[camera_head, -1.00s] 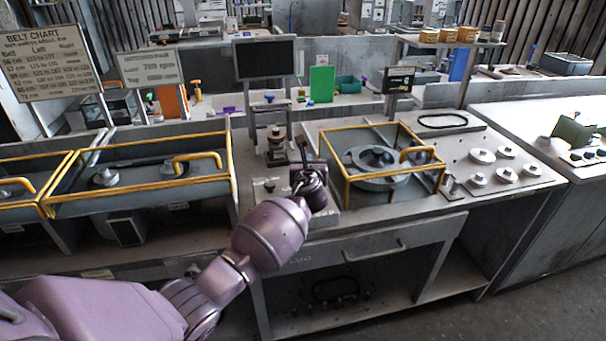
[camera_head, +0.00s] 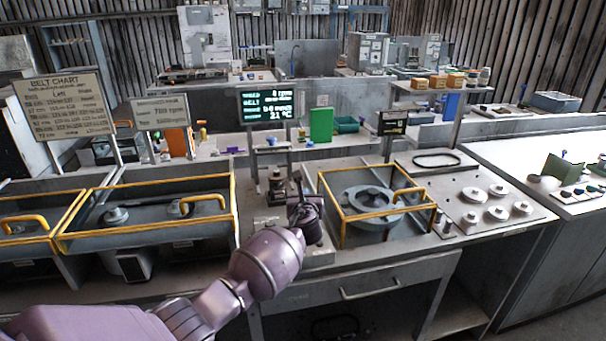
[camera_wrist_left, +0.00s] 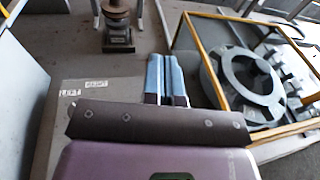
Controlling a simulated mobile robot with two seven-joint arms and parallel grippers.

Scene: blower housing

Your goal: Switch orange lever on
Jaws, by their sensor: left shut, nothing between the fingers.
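No orange lever can be made out in either view; my left gripper and wrist cover part of the bench panel. My left gripper (camera_head: 299,184) is over the bench between the upright metal device (camera_head: 277,188) and the yellow-framed blower housing (camera_head: 368,205). In the left wrist view its two blue-grey fingers (camera_wrist_left: 166,78) are together and empty, over a grey plate with small labels (camera_wrist_left: 97,84). The monitor (camera_head: 267,104) behind the bench is lit with green and white text. My right gripper is not in view.
Yellow-railed guards (camera_head: 148,233) stand over the bays at the left. The housing's yellow frame (camera_wrist_left: 205,60) rises close to the right of my fingers. Round metal discs (camera_head: 473,194) lie on the right worktop. A drawer handle (camera_head: 370,291) sticks out at the front.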

